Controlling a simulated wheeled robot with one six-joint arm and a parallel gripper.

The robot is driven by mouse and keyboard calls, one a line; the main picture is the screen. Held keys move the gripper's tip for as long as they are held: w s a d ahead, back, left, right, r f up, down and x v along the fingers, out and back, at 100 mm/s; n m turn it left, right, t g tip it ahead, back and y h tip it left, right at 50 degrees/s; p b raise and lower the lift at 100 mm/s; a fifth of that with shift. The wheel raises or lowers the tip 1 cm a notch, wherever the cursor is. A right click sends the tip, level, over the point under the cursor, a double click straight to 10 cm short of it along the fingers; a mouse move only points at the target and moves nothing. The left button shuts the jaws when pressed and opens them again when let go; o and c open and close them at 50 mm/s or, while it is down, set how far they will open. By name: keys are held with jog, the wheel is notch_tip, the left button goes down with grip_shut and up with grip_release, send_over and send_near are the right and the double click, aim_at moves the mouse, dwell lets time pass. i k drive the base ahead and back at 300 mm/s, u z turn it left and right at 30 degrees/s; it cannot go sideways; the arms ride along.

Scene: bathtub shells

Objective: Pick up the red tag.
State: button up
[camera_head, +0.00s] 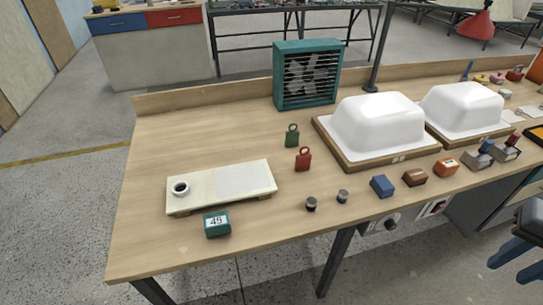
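A red tag (303,160), with a small loop on top, stands on the wooden bench near its middle. A green tag (292,138) of the same shape stands just behind it. My gripper (506,252) shows at the lower right edge, partly cut off by the frame. Its dark blue fingers are apart with nothing seen between them. It is in front of the bench, well to the right of the red tag and not touching it.
Two white tub shells (378,122) on wooden boards stand right of the tags. A pale board (245,179) with a ring and a teal "45" block (217,224) are at left. A teal fan box (307,75) stands behind. Small blocks (382,187) line the front edge.

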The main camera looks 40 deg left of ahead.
aim_at(303, 161)
jog(key=u, duration=0.9)
jog(key=i, duration=0.8)
jog(key=u, duration=0.9)
